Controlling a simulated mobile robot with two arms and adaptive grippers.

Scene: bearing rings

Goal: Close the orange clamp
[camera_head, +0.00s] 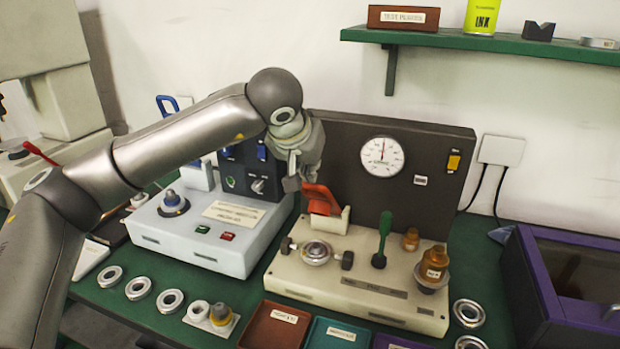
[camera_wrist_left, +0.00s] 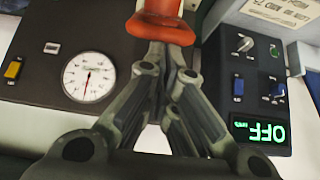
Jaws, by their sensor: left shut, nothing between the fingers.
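The orange clamp (camera_head: 322,198) stands on the beige test base, in front of the dark gauge panel. Its orange lever is raised and leans up toward the left, beside a cream upright piece. The orange part also shows at the top of the left wrist view (camera_wrist_left: 160,28). My left gripper (camera_head: 291,184) is shut and empty, just left of the lever's upper end. In the left wrist view its fingertips (camera_wrist_left: 170,52) meet close beside the orange part; I cannot tell whether they touch. My right gripper is in neither view.
The beige base (camera_head: 350,290) also carries a bearing ring, a green-handled lever (camera_head: 384,232) and amber bottles. A white control box (camera_head: 215,225) stands left; a panel reads OFF (camera_wrist_left: 259,132). Loose rings and trays line the front. A purple-edged bin (camera_head: 570,290) stands right.

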